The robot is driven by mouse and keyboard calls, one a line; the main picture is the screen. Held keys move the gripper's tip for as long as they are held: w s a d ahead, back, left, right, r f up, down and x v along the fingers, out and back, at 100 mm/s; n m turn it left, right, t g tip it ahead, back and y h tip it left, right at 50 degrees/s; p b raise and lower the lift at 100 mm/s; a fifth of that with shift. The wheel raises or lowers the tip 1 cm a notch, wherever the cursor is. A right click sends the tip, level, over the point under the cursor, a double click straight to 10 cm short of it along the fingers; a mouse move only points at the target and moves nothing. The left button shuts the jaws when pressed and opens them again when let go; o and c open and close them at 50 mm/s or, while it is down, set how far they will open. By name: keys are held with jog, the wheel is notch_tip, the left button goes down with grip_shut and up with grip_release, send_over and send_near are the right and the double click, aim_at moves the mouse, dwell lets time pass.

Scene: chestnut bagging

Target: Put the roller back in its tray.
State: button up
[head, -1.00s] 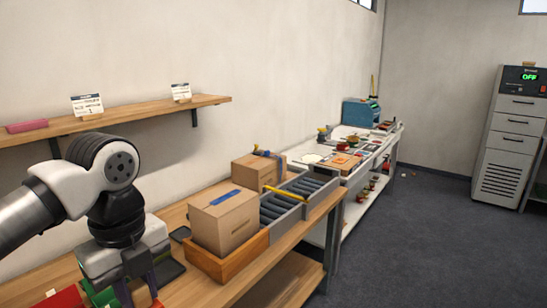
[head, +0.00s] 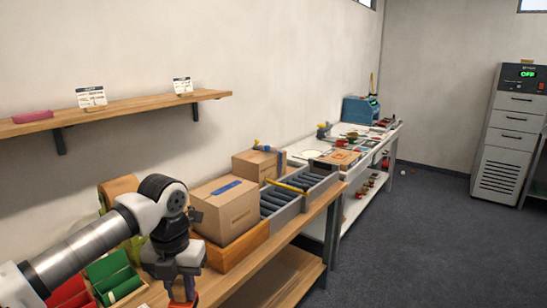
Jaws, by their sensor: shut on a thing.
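My gripper (head: 182,292) points down at the bottom edge of the head view, over the front of the wooden bench. It is shut on a red thing (head: 183,304), probably the roller; most of it is cut off by the frame edge. A green tray (head: 108,266) with dividers lies left of the gripper, with a small pale piece at its front. A red tray (head: 68,290) lies further left, partly behind my arm. I cannot tell from this view which tray is the roller's.
A cardboard box (head: 225,212) stands in a wooden tray (head: 240,246) right of my gripper. Beyond it are a grey roller conveyor (head: 285,197) and a second box (head: 257,165). A tan and green object (head: 118,190) stands behind my arm. A shelf (head: 130,108) hangs above.

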jog(key=w+d+f+m+b, duration=0.1)
jog(key=w+d+f+m, duration=0.25)
jog(key=f+m, duration=0.35)
jog(key=w+d+f+m+b, duration=0.1)
jog(key=w+d+f+m, duration=0.3)
jog(key=f, duration=0.5)
jog(key=w+d+f+m+b, duration=0.1)
jog(key=w+d+f+m, duration=0.1)
jog(key=d+f+m, duration=0.35)
jog(key=s+d+f+m+b, duration=0.1)
jog(key=s+d+f+m, duration=0.1)
jog(key=d+f+m, duration=0.65)
jog(key=s+d+f+m+b, duration=0.1)
jog(key=d+f+m, duration=0.3)
jog(key=f+m, duration=0.8)
jog(key=a+f+n, duration=0.2)
jog(key=a+f, duration=0.1)
jog(key=a, duration=0.4)
jog(key=shift+s+a+f, duration=0.2)
jog(key=shift+s+a, duration=0.05)
jog(key=shift+s, duration=0.15)
